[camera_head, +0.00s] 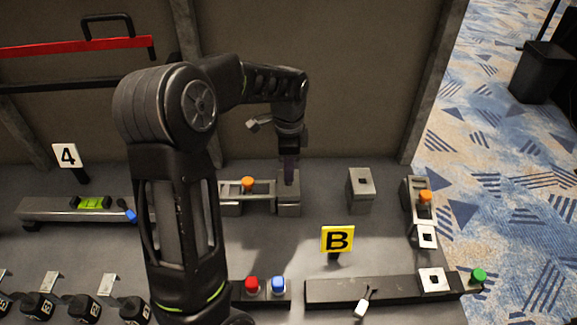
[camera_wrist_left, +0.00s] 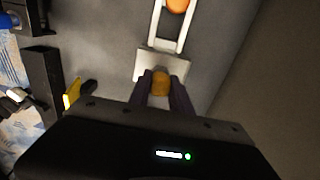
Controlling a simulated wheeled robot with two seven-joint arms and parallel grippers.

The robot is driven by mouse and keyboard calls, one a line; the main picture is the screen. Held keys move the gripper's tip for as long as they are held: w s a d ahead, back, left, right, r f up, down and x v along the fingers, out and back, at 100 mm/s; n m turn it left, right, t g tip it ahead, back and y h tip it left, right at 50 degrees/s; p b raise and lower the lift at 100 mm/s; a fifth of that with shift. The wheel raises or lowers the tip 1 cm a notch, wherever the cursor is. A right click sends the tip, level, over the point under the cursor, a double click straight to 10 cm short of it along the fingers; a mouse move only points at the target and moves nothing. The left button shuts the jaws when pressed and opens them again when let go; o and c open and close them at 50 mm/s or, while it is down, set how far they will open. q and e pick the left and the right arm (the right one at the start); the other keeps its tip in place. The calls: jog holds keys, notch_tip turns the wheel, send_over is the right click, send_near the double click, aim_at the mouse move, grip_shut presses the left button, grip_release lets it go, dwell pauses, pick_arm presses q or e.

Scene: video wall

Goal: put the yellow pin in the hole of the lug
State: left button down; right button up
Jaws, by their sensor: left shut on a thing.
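My left gripper (camera_head: 288,178) points down at a grey metal block (camera_head: 289,208) on the bench, at the right end of a short rail. In the left wrist view my left gripper (camera_wrist_left: 163,92) is shut on the yellow pin (camera_wrist_left: 160,80), whose rounded yellow top shows between the dark fingers. The pale block top (camera_wrist_left: 151,64) lies directly beyond the fingers in that view. The pin's lower end and any hole under it are hidden, so I cannot tell whether the pin is in the block. The pin is hidden in the head view. My right gripper is not in view.
An orange knob (camera_head: 248,183) sits on the rail just left of the block. Another grey block with a dark hole (camera_head: 361,188) stands to the right. A yellow B sign (camera_head: 337,240) stands in front. Red (camera_head: 252,284) and blue (camera_head: 278,284) buttons are nearer.

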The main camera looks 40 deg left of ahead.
pick_arm(q)
jog(key=shift+f, duration=0.25)
dwell(0.4)
jog(key=shift+f+b, duration=0.4)
jog(key=shift+b, duration=0.05)
jog(key=shift+f, duration=0.15)
jog(key=c, duration=1.1)
grip_release()
jog(key=shift+o, duration=0.5)
jog(key=o, duration=0.4)
